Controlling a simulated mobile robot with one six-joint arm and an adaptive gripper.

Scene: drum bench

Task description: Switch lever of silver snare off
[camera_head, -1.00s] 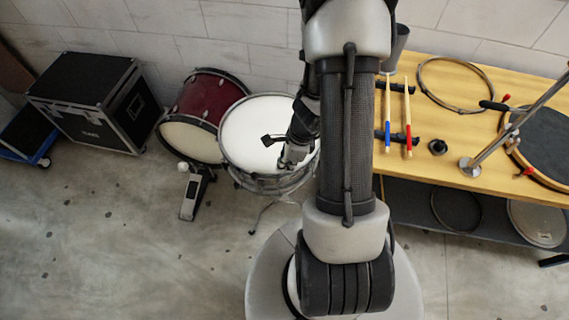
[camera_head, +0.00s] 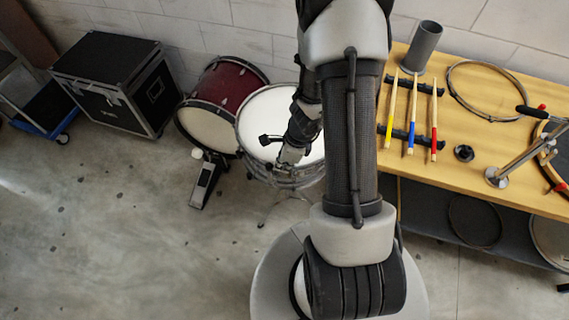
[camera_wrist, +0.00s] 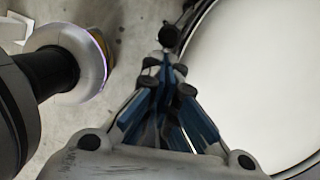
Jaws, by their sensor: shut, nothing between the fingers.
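The silver snare (camera_head: 258,112) is a drum with a white head and metal shell on a stand, left of my arm in the head view. Its white head fills the right of the wrist view (camera_wrist: 250,80). My gripper (camera_wrist: 165,62) is shut and empty, its fingertips just outside the drum's rim. A small dark round part (camera_wrist: 169,36) lies just beyond the fingertips beside the rim; I cannot tell whether it is the lever or whether I touch it. In the head view my wrist hides part of the drum, and the lever cannot be made out.
A red bass drum (camera_head: 226,84) with a pedal (camera_head: 205,184) stands left of the snare. A black case (camera_head: 112,80) is further left. A wooden bench (camera_head: 470,165) with drumsticks (camera_head: 411,118) and a hoop (camera_head: 487,64) stands right. The floor at the front left is clear.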

